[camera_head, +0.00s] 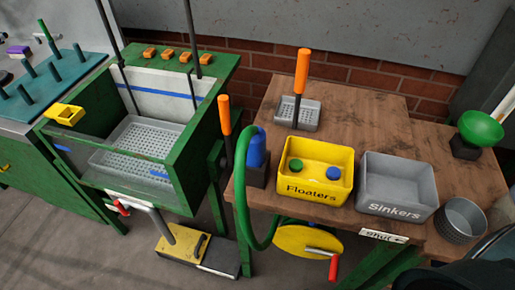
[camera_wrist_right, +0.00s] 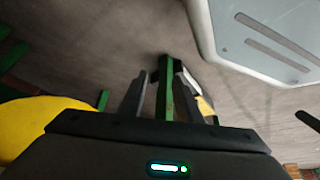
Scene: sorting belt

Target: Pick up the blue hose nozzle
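The blue hose nozzle (camera_head: 257,148) stands upright in a dark block holder (camera_head: 258,176) at the left edge of the wooden table. A green hose (camera_head: 241,195) loops from it down over the table's front edge. My right gripper (camera_wrist_right: 160,82) shows in the right wrist view, its two dark fingers apart. A green bar shows between the fingers, seemingly beyond them; I cannot tell its distance. The nozzle is not seen in the wrist view. Neither gripper can be made out in the head view.
A yellow Floaters bin (camera_head: 318,190) stands right of the nozzle, with a grey Sinkers bin (camera_head: 397,207) beyond it. Orange-handled tools (camera_head: 224,115) stand left of the nozzle and behind the bin (camera_head: 302,70). A green-framed tank (camera_head: 185,165) is at left.

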